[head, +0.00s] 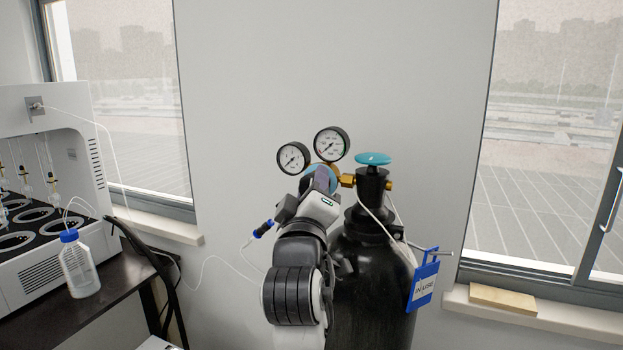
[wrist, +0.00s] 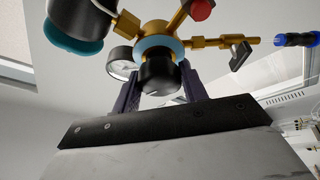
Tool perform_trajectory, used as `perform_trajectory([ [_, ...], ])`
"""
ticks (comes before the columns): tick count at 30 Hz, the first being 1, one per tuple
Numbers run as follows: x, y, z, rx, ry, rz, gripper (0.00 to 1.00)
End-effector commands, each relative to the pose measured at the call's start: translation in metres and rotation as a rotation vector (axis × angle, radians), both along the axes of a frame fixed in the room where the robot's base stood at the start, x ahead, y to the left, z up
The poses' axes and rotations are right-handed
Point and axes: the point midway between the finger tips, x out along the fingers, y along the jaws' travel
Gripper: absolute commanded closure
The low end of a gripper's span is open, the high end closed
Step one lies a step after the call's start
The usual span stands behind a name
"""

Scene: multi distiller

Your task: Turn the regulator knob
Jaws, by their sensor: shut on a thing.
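The regulator knob (wrist: 157,72) is a black cylinder in front of a light-blue ring (wrist: 153,46) in the wrist view. My gripper (wrist: 160,86) has one dark finger on each side of the knob and is shut on it. In the head view my gripper (head: 322,178) covers the knob, and only part of the blue ring (head: 312,171) shows beside it. The regulator's two round gauges (head: 332,144) stand above my gripper. A brass fitting (head: 348,180) joins the regulator to the valve of the black gas cylinder (head: 368,290).
A teal handwheel (head: 373,158) tops the cylinder valve, close to the right of my gripper. A blue tag (head: 424,280) hangs on the cylinder. A blue-ended tube connector (head: 263,229) is left of my arm. A bench (head: 115,290) with a bottle (head: 78,265) stands further left.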

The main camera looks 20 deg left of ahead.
Motion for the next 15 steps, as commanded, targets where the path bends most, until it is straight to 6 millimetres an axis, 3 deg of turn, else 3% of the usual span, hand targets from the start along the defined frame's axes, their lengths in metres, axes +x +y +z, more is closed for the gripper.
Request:
perform_trajectory([
  [15,-0.0004,-0.0002,0.0018,-0.105,-0.002,0.000,0.80],
])
